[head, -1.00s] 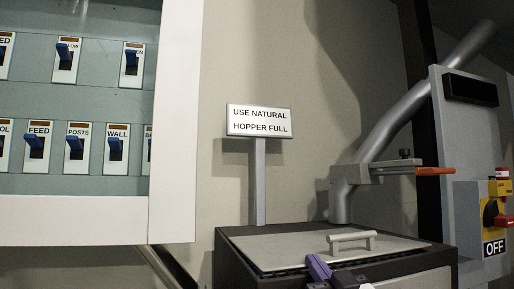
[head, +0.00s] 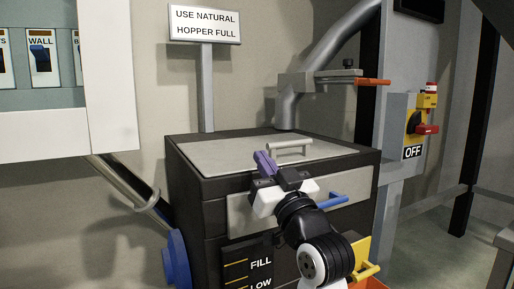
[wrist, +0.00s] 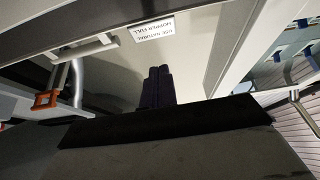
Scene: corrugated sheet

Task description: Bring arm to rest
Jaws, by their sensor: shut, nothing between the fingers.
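My gripper (head: 265,164) is in front of the dark hopper box (head: 200,190), near the front edge of its lid. Its purple fingers are together with nothing between them. In the wrist view the closed fingers (wrist: 158,88) point toward the wall and the sign (wrist: 155,30), which appears upside down. My arm reaches up from the bottom of the head view, bent at a black joint. Whether the fingers touch the lid cannot be told.
The hopper lid (head: 225,154) has a pale bar handle (head: 290,146). A sign (head: 205,24) stands behind, an OFF switch (head: 414,122) at right, a switch panel (head: 110,85) at left. Floor at right looks clear.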

